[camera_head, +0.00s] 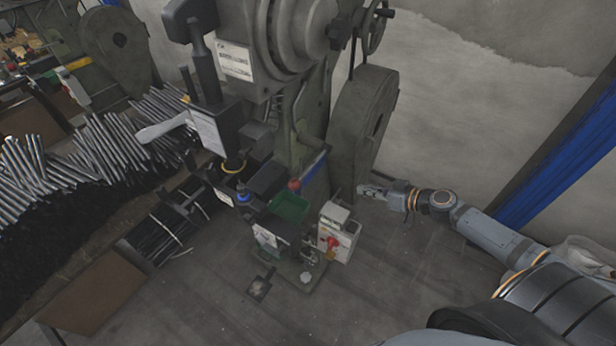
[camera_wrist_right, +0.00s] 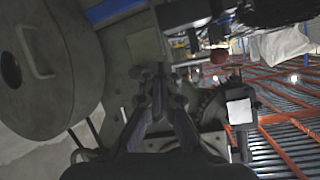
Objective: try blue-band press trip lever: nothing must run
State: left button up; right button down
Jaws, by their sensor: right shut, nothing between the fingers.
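The large grey-green press (camera_head: 290,110) with a blue band (camera_head: 314,167) on its side stands in the middle of the head view. A small red knob (camera_head: 294,186) sits beside the band, above a green tray (camera_head: 290,207). A red ball (camera_wrist_right: 218,56) shows in the right wrist view. I cannot tell for certain which part is the trip lever. My right gripper (camera_head: 364,191) is to the right of the press, near the lower edge of its flywheel guard, apart from the knob. Its fingers (camera_wrist_right: 158,76) are shut and empty. My left gripper is out of view.
A grey control box (camera_head: 338,236) with a red switch (camera_head: 332,243) stands in front of the press. A foot pedal (camera_head: 260,286) is on the floor. The flywheel guard (camera_wrist_right: 50,60) is close at left in the wrist view.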

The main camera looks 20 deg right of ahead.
jog(key=a+r+n+y, duration=0.1)
jog(key=a+r+y, duration=0.2)
jog(key=a+r, duration=0.4)
notch_tip(320, 180, up, 2)
jog(key=shift+s+r+n, duration=0.15)
jog(key=shift+s+n, duration=0.1)
jog(key=shift+n, duration=0.15)
jog(key=f+b+x, duration=0.1)
jog(key=x, duration=0.5)
jog(key=s+f+b+x, duration=0.1)
jog(key=b+x, duration=0.1)
jog(key=x, duration=0.4)
jog(key=shift+a+f, duration=0.35)
jog(key=shift+a, duration=0.25)
